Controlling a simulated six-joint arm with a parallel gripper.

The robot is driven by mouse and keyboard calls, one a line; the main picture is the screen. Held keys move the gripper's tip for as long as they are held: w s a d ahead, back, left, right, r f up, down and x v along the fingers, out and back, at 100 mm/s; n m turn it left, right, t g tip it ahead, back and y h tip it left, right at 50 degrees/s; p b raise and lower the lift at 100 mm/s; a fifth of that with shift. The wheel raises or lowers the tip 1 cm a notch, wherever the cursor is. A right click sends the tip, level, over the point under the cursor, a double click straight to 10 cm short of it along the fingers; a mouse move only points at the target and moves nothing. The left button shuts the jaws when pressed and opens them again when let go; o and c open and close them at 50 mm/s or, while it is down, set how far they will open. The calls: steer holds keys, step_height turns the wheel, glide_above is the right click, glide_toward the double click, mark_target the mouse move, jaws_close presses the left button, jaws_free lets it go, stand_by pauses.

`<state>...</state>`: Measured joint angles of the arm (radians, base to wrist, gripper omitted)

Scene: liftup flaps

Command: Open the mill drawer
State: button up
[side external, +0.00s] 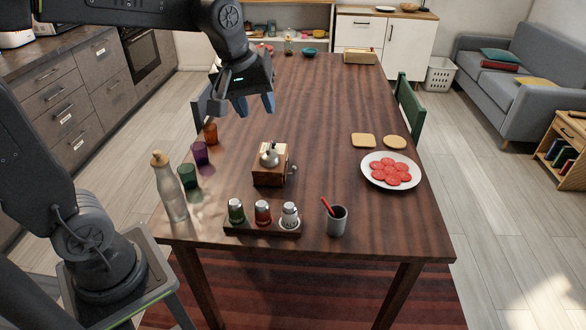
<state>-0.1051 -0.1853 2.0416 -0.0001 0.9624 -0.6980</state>
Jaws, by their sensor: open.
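The mill (270,165) is a small wooden box with a metal dome on top, standing upright on the dark wooden table. A small knob or handle (293,169) shows at its right side. I cannot tell from this view whether its drawer is open or shut. My gripper (254,107) is open and empty, above the table and behind the mill in the picture, apart from it. Its fingers point down.
A spice rack (262,228) with three shakers stands in front of the mill. A grey cup (337,221) is to its right. Colored glasses (188,176) and a bottle (169,186) line the left edge. A plate of red slices (374,180) lies right. The table's middle is clear.

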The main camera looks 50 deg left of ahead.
steer(key=w+a+f+n+g, duration=0.1)
steer(key=w+a+f+n, duration=0.25)
steer(key=w, duration=0.25)
steer(key=w+a+f+n+g, duration=0.1)
steer(key=w+a+f+n, duration=0.15)
steer(key=w+n, duration=0.3)
steer(key=n+g, duration=0.2)
steer(key=n, duration=0.7)
glide_above(294, 168)
step_height(294, 168, down, 16)
steer(key=f, duration=1.3)
steer(key=shift+w+a, duration=0.25)
jaws_close()
